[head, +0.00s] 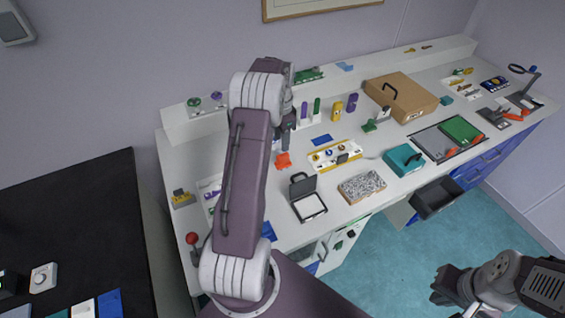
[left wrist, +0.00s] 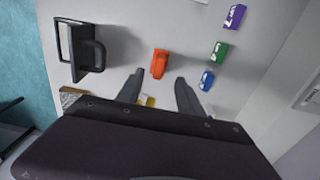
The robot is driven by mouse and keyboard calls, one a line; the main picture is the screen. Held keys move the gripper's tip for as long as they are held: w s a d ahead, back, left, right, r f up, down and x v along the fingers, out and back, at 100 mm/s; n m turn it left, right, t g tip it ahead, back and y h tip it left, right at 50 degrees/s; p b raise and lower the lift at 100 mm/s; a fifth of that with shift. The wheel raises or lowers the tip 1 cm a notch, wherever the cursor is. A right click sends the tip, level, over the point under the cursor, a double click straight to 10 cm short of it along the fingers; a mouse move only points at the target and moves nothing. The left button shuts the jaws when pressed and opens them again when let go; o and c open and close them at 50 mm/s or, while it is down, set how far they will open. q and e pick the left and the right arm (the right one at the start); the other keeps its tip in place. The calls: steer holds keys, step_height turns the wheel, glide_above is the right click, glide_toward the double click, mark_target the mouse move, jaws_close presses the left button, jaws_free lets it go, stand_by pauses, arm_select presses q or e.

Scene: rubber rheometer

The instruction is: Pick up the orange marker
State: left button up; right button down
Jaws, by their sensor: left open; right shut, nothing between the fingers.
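A small blocky orange piece, which I take for the orange marker (head: 283,160), lies on the white worktop. Its exact shape is too small to tell. In the left wrist view the orange marker (left wrist: 159,62) shows just past and between the fingertips of my left gripper (left wrist: 158,78). The fingers are open and empty. In the head view my left gripper (head: 289,128) points down above the bench near the orange piece, partly hidden by my arm. My right gripper (head: 447,288) is shut and empty, out over the floor at the lower right.
A black open case (head: 309,206) and a speckled block (head: 362,186) stand nearer the front edge. Purple (left wrist: 234,16), green (left wrist: 218,51) and blue (left wrist: 207,80) pieces stand in a row to the right in the wrist view. A yellow-and-white tray (head: 335,155) lies beside the orange piece.

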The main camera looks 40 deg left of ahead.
mark_target(282, 155)
arm_select(q)
steer(key=f, duration=0.3)
steer(key=shift+d+f, duration=0.1)
steer(key=shift+d, duration=0.1)
steer(key=shift+w+f, duration=0.1)
steer(key=shift+f, duration=0.05)
steer(key=shift+a+f+p, duration=0.1)
steer(key=shift+f+p, duration=0.3)
step_height(282, 155, down, 4)
steer(key=shift+r+p, duration=0.1)
steer(key=shift+p, duration=0.3)
steer(key=shift+w+f, duration=0.1)
steer(key=shift+f, duration=0.15)
jaws_close()
